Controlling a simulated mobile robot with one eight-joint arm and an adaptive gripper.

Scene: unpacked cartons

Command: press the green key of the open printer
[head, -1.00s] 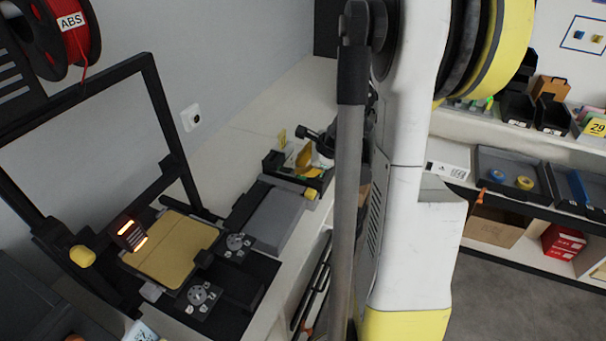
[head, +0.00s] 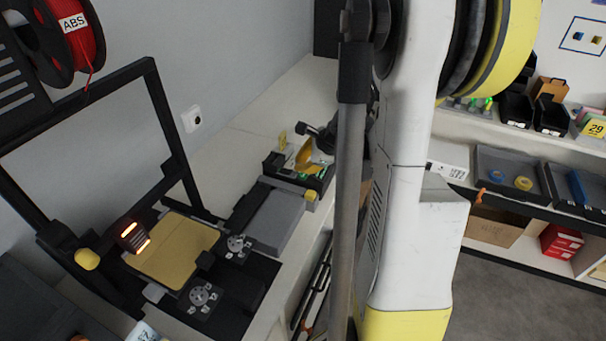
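The open printer is a black frame (head: 153,92) at the left with a gold bed (head: 172,255) and a glowing orange-red head (head: 133,237). I cannot make out a green key on either. A dark finger-like part, apparently of my gripper (head: 318,133), shows left of my arm, above or behind a black bin. The rest is hidden behind my arm, so its opening is not visible.
The black bin (head: 270,166) holds yellow and green items. A grey block (head: 272,222) lies between it and the printer. A red ABS spool (head: 72,40) hangs upper left. Shelves with trays (head: 510,165) stand right. The white bench is clear behind the bin.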

